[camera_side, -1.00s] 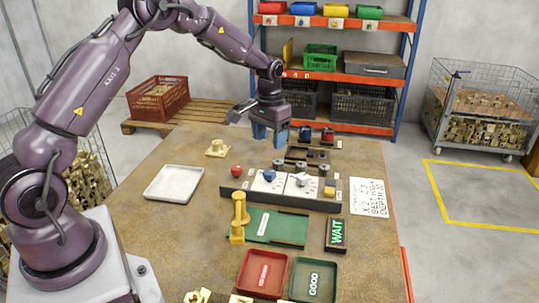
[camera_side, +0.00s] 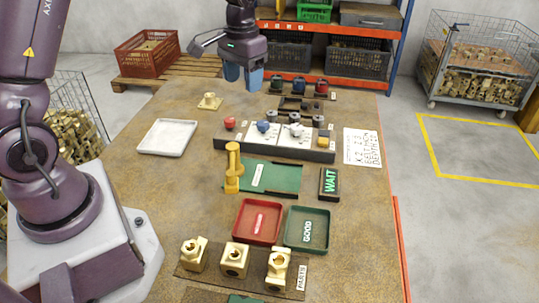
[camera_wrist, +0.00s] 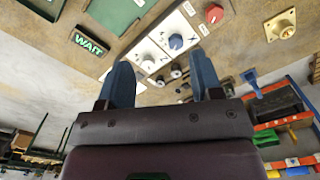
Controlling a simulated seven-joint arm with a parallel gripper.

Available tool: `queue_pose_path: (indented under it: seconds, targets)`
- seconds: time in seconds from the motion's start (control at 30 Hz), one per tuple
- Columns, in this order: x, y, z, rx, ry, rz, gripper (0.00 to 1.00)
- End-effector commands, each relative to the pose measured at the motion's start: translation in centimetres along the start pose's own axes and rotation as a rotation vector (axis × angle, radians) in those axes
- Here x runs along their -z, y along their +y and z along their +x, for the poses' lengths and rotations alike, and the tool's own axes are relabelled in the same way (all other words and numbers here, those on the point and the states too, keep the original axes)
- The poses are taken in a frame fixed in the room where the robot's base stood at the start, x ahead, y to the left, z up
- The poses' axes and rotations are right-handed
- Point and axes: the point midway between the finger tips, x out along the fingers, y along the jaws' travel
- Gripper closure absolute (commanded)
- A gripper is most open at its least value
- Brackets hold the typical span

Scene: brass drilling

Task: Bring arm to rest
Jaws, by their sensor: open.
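My gripper (camera_side: 242,78) hangs in the air over the back of the table (camera_side: 130,205), above and behind the control panel. Its two blue fingers are apart with nothing between them; the wrist view also shows the open fingers (camera_wrist: 160,85). The control panel (camera_side: 238,148) carries a red button (camera_side: 229,124), a blue knob (camera_side: 263,127), a white-dialled knob (camera_side: 296,130) and a yellow button (camera_side: 323,141). The panel lies below and beyond the fingertips in the wrist view.
Brass parts (camera_side: 235,259) stand on a strip at the front. Red (camera_side: 243,234) and green (camera_side: 290,238) trays, a brass post (camera_side: 233,168), a lit WAIT sign (camera_side: 329,183) and a white tray (camera_side: 166,138) lie on the table. A shelf (camera_side: 385,75) stands behind.

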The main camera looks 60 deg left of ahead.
Motion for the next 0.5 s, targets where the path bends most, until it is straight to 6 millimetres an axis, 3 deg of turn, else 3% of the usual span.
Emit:
queue_pose_path:
  seconds: [0.03,0.2,0.5]
  targets:
    - [-1.7,0.6,-1.7,0.004,0.024,0.014,0.40]
    - [-7.4,2.2,-5.9,0.009,0.108,0.057,0.40]
    - [-17.4,4.1,-9.8,-0.013,0.297,0.138,0.40]
